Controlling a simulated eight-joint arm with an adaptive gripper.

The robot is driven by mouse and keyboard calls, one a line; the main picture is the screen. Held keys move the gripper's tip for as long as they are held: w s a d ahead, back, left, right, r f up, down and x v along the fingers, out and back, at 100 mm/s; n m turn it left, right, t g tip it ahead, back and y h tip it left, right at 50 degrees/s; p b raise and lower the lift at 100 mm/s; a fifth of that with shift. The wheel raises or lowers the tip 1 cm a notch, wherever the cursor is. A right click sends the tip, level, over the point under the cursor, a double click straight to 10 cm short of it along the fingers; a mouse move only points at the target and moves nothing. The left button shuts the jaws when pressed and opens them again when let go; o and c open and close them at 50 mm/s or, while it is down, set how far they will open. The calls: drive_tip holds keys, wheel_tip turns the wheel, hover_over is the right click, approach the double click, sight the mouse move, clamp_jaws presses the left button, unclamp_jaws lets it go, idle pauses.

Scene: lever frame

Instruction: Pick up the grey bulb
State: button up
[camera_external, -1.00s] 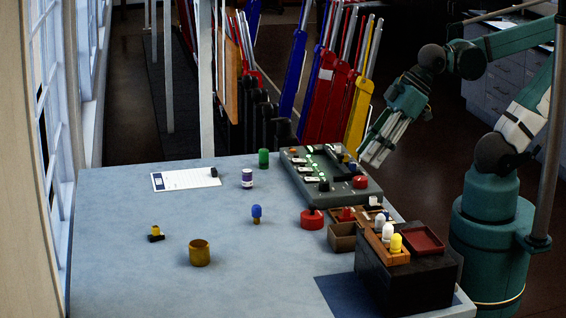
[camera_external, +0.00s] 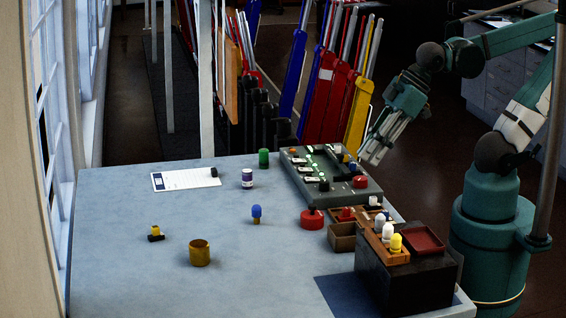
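Several bulbs stand in a wooden rack (camera_external: 399,257) on a black box at the right front of the table. The rear bulb, a pale greyish one (camera_external: 380,222), looks like the grey bulb; a white bulb (camera_external: 387,232) and a yellow bulb (camera_external: 396,243) stand in front of it. The colours of the two pale ones are hard to tell apart. My gripper (camera_external: 371,158) hangs pointing down and left, beyond the table's right edge, behind the rack and well apart from the bulbs. Nothing shows in it. Its finger gap is too small to judge.
A grey-green control panel (camera_external: 330,175) lies near my gripper. A black box (camera_external: 400,282) carries the rack and a red tray (camera_external: 423,240). A red button (camera_external: 312,219), a blue bulb (camera_external: 256,212) and a brass cup (camera_external: 200,253) stand on the table (camera_external: 130,205). The left part is mostly clear.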

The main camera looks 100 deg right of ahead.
drive_tip(key=w+a+r+n+g+p, duration=0.2)
drive_tip(key=w+a+r+n, duration=0.1)
drive_tip(key=a+n, duration=0.25)
drive_tip(key=r+n+g+h+p, duration=0.1)
drive_tip(key=n+g+p, duration=0.55)
drive_tip(key=n, duration=0.75)
hover_over(381, 214)
drive_tip(key=p, duration=0.1)
drive_tip(key=shift+s+m+t, duration=0.1)
drive_tip(key=shift+m+t, duration=0.15)
drive_tip(key=shift+t, duration=0.7)
drive_tip(key=shift+s+a+f+h, duration=0.1)
drive_tip(key=shift+a+h, duration=0.2)
drive_tip(key=shift+a, duration=0.3)
drive_tip(key=shift+f, duration=0.15)
drive_tip(key=shift+d+f, duration=0.2)
drive_tip(key=shift+f, duration=0.95)
drive_tip(key=shift+p, duration=0.3)
drive_tip(key=shift+w+d+f, duration=0.15)
drive_tip(key=shift+d+f, duration=0.05)
drive_tip(key=shift+f, duration=1.1)
drive_tip(key=shift+w+d+f, duration=0.1)
drive_tip(key=shift+d+f, duration=0.05)
drive_tip(key=shift+f, duration=1.1)
